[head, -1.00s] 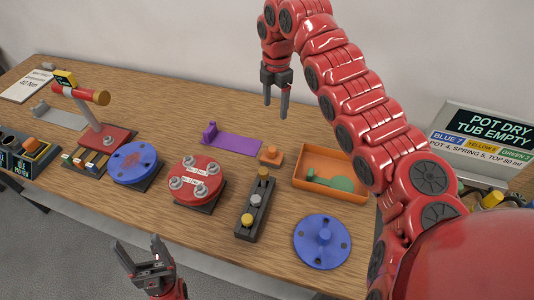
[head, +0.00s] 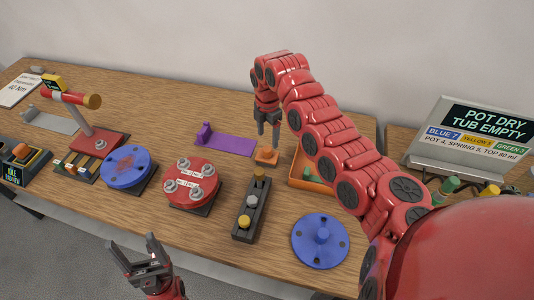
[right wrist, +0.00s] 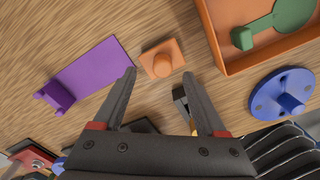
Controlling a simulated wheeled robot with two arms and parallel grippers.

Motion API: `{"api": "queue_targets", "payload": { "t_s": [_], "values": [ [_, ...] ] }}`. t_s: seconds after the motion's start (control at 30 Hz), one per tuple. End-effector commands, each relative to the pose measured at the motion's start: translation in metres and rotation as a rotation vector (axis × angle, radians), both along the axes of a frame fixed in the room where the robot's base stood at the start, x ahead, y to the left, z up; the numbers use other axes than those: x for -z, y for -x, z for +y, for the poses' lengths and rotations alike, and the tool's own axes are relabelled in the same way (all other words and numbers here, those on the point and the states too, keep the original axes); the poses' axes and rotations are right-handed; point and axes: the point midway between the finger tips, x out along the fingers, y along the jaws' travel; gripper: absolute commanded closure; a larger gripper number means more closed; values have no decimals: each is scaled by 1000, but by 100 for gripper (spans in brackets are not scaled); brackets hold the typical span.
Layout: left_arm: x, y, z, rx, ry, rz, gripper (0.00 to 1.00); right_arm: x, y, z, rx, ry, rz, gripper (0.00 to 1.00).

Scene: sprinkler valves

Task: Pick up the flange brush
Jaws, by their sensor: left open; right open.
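A small orange block with a round knob (head: 267,157), probably the flange brush, sits on the wooden table between the purple piece and the orange tray. My right gripper (head: 269,138) is open and empty above it, fingers pointing down. In the right wrist view the block (right wrist: 162,60) lies just past the open fingertips (right wrist: 160,74), roughly centred between them and apart from them. My left gripper (head: 128,250) is open and empty in front of the table's near edge.
A purple flat piece (head: 228,145) lies left of the block. An orange tray (right wrist: 219,52) holding a green piece stands right of it. Nearer are a dark holder (head: 245,222), a red flange (head: 190,190) and blue discs (head: 320,250). A sign (head: 478,128) stands at right.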

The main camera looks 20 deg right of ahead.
Motion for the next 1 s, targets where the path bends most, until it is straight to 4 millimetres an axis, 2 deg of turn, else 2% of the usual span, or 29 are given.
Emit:
{"api": "queue_targets", "payload": {
  "t_s": [0.27, 0.43, 0.5, 0.6, 0.8, 1.0],
  "values": [
    [-12, 0, 0, 0, 0, 0, 28, 16, 2, 2, 0, -2, 2, 26],
    [-34, 0, 0, 0, 0, 0, 28, 36, 8, 7, -1, -3, 4, 26],
    [-36, 0, 0, 0, 0, 0, 28, 51, 8, 7, 0, -3, 3, 26],
    [-37, 0, 0, 0, 0, 0, 28, 62, 8, 6, 0, -1, 3, 26],
    [-36, 0, 0, 0, 0, 0, 28, 64, 7, 5, 1, 0, -1, 26],
    [-36, 0, 0, 0, 0, 0, 28, 64, 6, 5, 1, -2, -1, 62]
  ]
}}
